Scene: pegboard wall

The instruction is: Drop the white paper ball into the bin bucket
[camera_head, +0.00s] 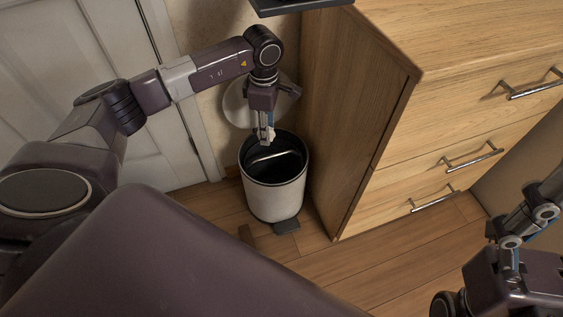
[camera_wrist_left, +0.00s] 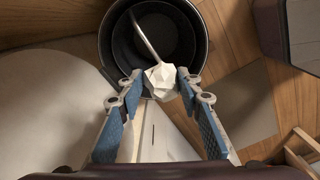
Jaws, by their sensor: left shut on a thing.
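The white paper ball (camera_wrist_left: 160,79) is a crumpled, faceted lump between the fingertips of my left gripper (camera_wrist_left: 157,86). In the head view the ball (camera_head: 270,134) shows small at the tips of my left gripper (camera_head: 265,136), which points down and is shut on it. The bin bucket (camera_head: 273,196) is a white pedal bin with a dark inside, standing on the floor with its lid up. The gripper and ball are over the back part of its opening. In the left wrist view the bin's dark rim (camera_wrist_left: 106,45) lies beyond the ball. My right gripper (camera_head: 510,262) is at the lower right; its fingertips are unclear.
The raised round lid (camera_head: 236,104) stands behind the bin, close to my left gripper. A wooden drawer cabinet (camera_head: 345,130) stands just right of the bin. A white door (camera_head: 80,80) is at the left. Wood floor (camera_head: 330,265) lies clear in front.

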